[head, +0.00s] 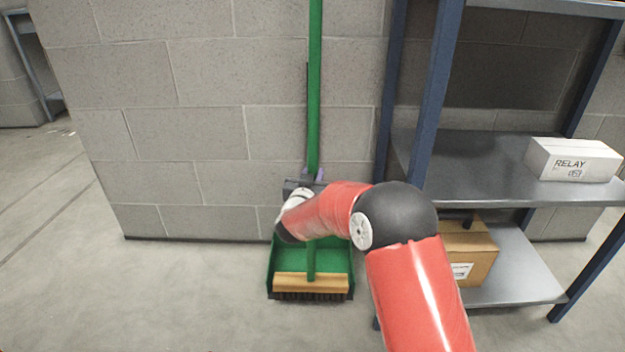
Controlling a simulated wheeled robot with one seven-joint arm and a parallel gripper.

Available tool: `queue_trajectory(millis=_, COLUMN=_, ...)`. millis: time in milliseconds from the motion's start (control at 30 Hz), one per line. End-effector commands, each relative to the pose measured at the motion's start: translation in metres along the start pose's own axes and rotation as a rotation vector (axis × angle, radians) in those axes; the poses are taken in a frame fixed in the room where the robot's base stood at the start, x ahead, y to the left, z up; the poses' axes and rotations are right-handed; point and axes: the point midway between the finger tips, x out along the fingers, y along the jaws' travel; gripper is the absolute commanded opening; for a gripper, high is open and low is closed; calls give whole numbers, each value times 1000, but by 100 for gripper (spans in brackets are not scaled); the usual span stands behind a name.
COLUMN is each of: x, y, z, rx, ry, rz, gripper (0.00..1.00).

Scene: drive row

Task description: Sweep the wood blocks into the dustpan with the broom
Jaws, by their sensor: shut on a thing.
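The broom has a long green handle (315,80) that stands upright in front of the block wall. Its wooden head with dark bristles (311,283) is at the front of the green dustpan (343,258), overlapping the pan in this view; I cannot tell if it touches the pan. My gripper (312,174) is shut on the green handle, well above the head. My arm hides part of the lower handle and the back of the dustpan. I see no wood blocks in this view.
A blue-framed metal shelf (480,180) stands close on the right. It holds a white box marked RELAY (571,160) and a cardboard box (478,262) lower down. The grey block wall (200,120) is right behind the broom. Floor at left and front is clear.

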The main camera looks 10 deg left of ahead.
Motion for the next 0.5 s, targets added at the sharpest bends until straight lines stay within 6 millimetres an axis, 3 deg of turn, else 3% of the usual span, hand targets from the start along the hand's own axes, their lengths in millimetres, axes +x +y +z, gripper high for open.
queue_trajectory(millis=500, x=26, y=-5, z=-4, rx=1, ry=6, rz=1, gripper=0)
